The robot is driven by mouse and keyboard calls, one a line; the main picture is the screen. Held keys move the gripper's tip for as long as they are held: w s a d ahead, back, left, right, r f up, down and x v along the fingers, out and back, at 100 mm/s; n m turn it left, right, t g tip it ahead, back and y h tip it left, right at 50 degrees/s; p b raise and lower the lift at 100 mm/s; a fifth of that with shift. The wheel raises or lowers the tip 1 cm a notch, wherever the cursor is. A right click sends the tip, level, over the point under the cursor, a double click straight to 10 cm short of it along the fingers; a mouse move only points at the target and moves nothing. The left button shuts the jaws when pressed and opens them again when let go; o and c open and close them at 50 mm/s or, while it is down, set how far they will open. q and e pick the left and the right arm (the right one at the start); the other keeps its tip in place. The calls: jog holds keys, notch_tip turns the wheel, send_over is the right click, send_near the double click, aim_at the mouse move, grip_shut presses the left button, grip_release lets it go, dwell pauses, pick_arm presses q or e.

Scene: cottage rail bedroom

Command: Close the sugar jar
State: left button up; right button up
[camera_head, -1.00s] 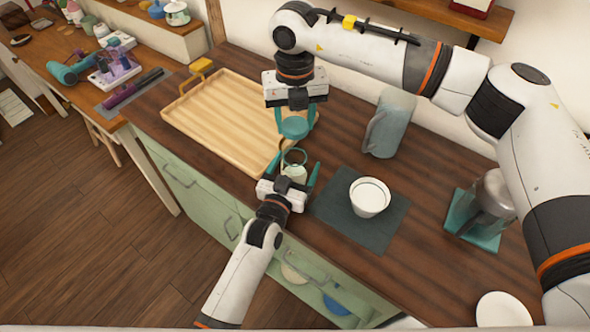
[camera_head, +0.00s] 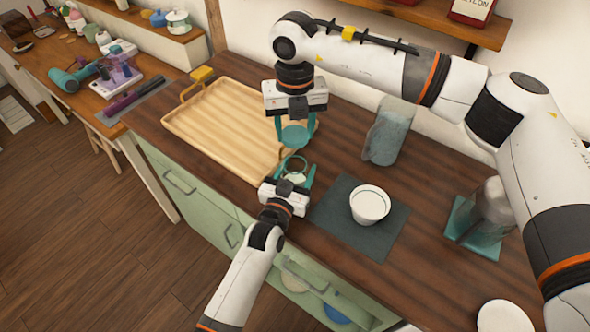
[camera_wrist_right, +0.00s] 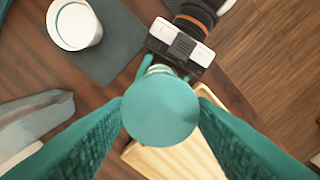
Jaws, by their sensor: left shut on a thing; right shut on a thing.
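The sugar jar (camera_head: 297,177) is small and pale with a teal ring at its top, and its mouth is uncovered. My left gripper (camera_head: 292,180) is shut around it at the counter's front edge. My right gripper (camera_head: 296,134) points down and is shut on a round teal lid (camera_wrist_right: 160,108). In the head view the lid appears just behind and above the jar, apart from it. In the right wrist view the lid hides most of the jar; only a pale bit shows above the lid's edge, beside my left gripper (camera_wrist_right: 163,72).
A wooden tray (camera_head: 190,108) lies behind and left of the jar. A white cup (camera_head: 370,207) stands on a dark mat (camera_head: 335,225) to the right. A clear pitcher (camera_head: 388,135) stands behind, and a glass container on a teal base (camera_head: 458,222) is farther right.

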send_over(295, 153)
jog(key=s, duration=0.2)
jog(key=shift+f, duration=2.4)
jog(key=shift+f, duration=0.1)
jog(key=shift+f, duration=0.8)
jog(key=shift+f, duration=0.55)
